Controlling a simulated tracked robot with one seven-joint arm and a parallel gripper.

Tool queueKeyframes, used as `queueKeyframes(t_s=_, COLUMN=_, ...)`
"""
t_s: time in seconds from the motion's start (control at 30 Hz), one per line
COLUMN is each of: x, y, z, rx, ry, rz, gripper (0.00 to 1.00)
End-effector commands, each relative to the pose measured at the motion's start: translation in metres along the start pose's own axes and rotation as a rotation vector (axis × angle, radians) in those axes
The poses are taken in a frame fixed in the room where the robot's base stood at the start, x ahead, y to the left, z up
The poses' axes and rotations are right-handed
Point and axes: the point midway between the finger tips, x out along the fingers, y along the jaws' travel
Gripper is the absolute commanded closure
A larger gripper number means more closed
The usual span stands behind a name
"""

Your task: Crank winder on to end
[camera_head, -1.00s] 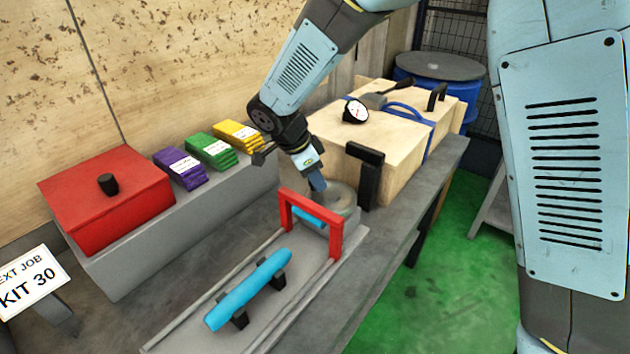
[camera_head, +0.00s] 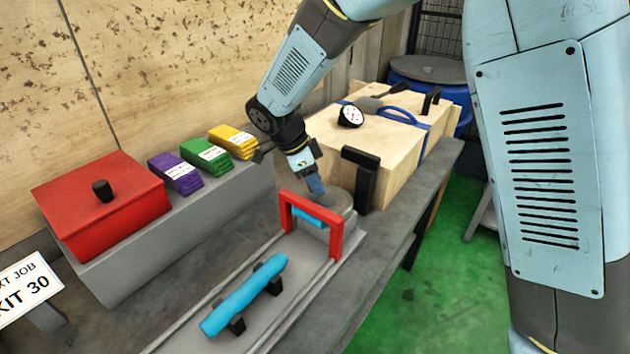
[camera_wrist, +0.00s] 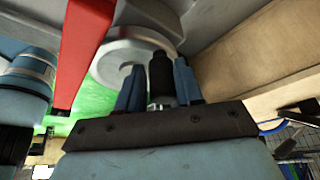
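The winder is a grey round wheel (camera_head: 337,202) behind the red frame (camera_head: 336,240) at the end of the grey bed. In the wrist view the wheel (camera_wrist: 130,52) lies just beyond my fingers, with a black upright crank handle (camera_wrist: 161,76) on it. My gripper (camera_head: 315,186) points down over the wheel. In the wrist view its two blue fingers (camera_wrist: 160,88) stand on either side of the handle and appear closed on it. The head view hides the handle behind my gripper.
A light blue roller (camera_head: 243,295) rests on black supports on the bed. Close right of the wheel stand a black bracket (camera_head: 361,178) and a wooden crate (camera_head: 385,150) with a dial. A red box (camera_head: 100,205) and coloured packs (camera_head: 205,160) sit left.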

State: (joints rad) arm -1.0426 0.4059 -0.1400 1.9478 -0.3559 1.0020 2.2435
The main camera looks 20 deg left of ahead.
Motion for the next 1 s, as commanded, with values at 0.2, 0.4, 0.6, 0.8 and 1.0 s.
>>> queueKeyframes(t_s=0.2, x=0.0, y=0.0, z=0.0, rx=0.0, ry=-0.001, rz=0.0, gripper=0.48)
queueKeyframes(t_s=0.4, x=-0.001, y=-0.001, z=0.001, rx=0.0, ry=-0.002, rz=-0.003, gripper=0.48)
queueKeyframes(t_s=0.6, x=-0.013, y=-0.001, z=0.001, rx=0.0, ry=-0.003, rz=-0.005, gripper=0.48)
queueKeyframes(t_s=0.8, x=-0.049, y=-0.001, z=0.001, rx=0.0, ry=-0.005, rz=-0.007, gripper=0.48)
queueKeyframes(t_s=1.0, x=-0.088, y=0.0, z=0.001, rx=0.0, ry=-0.004, rz=-0.005, gripper=0.48)
